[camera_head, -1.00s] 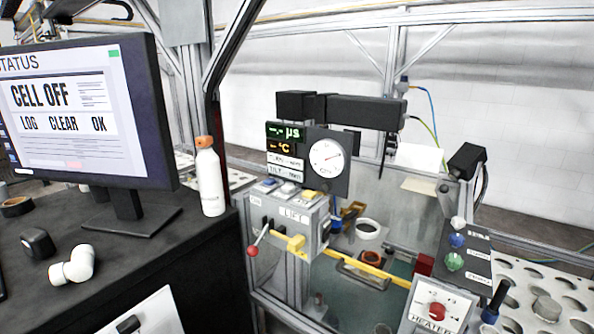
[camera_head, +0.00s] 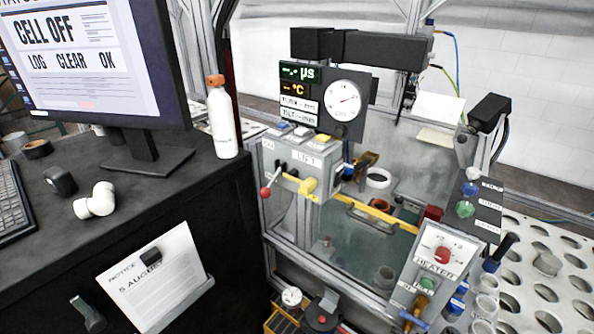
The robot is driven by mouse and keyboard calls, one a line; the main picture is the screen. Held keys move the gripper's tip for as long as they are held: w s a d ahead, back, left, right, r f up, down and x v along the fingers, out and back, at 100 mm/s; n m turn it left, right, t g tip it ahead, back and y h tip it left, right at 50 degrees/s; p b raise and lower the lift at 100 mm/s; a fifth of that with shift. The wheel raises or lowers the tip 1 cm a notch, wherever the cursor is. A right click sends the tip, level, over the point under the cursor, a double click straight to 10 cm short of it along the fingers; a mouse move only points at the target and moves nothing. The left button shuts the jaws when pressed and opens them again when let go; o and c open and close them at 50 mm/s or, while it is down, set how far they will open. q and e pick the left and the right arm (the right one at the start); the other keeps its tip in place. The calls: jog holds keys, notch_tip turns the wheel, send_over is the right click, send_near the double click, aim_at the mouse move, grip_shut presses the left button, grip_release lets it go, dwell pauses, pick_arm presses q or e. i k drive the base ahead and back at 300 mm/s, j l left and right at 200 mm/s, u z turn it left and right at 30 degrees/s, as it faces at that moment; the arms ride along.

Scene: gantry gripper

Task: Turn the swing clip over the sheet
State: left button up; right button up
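A white sheet headed "NOTICE 5 AUGUST" (camera_head: 160,284) lies against the front side of the dark desk, at the lower left. A small black block-shaped clip (camera_head: 150,256) sits over the sheet's upper middle. A dark lever-like piece with a rounded end (camera_head: 88,314) is just left of the sheet, apart from it. I cannot tell which of these two dark pieces is the swing clip. Neither of my grippers is in view.
The desk holds a monitor (camera_head: 95,62), a keyboard (camera_head: 12,200), a white bottle (camera_head: 222,122) and a white fitting (camera_head: 96,200). A machine with a lift box (camera_head: 300,165) and a heater panel (camera_head: 436,256) stands right. Containers fill the bottom middle.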

aim_at(95, 323)
jog(key=j+u, duration=0.15)
jog(key=u, duration=0.3)
jog(key=k+j+u, duration=0.1)
jog(key=j+u, duration=0.15)
jog(key=u, duration=0.2)
jog(key=j+u, duration=0.15)
jog(key=u, duration=0.25)
